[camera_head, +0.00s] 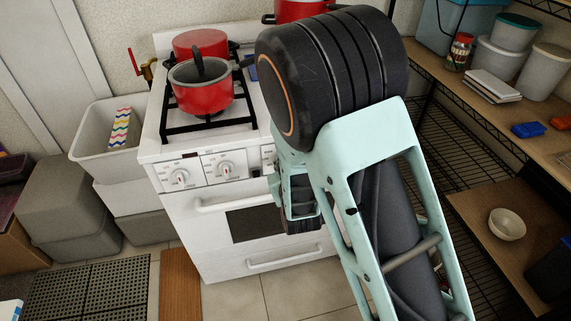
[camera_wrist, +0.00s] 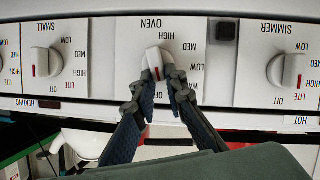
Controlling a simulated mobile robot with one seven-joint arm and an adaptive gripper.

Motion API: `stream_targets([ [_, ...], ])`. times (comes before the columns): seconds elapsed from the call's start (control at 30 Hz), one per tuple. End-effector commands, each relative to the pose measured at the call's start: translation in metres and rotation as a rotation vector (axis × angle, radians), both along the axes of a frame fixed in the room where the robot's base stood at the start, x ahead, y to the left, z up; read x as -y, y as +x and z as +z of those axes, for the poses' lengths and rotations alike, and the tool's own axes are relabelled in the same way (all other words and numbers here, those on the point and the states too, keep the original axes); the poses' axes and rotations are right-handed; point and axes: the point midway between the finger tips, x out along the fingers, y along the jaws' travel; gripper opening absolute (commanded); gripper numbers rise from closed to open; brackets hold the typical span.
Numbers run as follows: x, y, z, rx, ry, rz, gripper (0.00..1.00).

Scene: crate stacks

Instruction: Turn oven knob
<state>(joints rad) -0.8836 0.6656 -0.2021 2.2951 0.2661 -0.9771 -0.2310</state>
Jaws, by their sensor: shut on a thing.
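In the head view the white stove (camera_head: 195,207) stands at the centre-left. There my arm covers the right part of its front panel, and the oven knob and my fingertips are hidden.
The SMALL knob (camera_wrist: 46,62) and the SIMMER knob (camera_wrist: 286,70) flank the oven knob. Red pots (camera_head: 205,98) stand on the burners. A white oven handle (camera_head: 232,203) juts out below the panel. A wire shelf (camera_head: 480,130) is at right; grey crates (camera_head: 75,200) stand at left.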

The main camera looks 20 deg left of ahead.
Motion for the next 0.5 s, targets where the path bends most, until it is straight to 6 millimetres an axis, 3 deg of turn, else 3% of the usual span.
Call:
stream_targets([
  [0.5,-0.0090,-0.0054,-0.0063,0.223,-0.363,0.001,0.00],
])
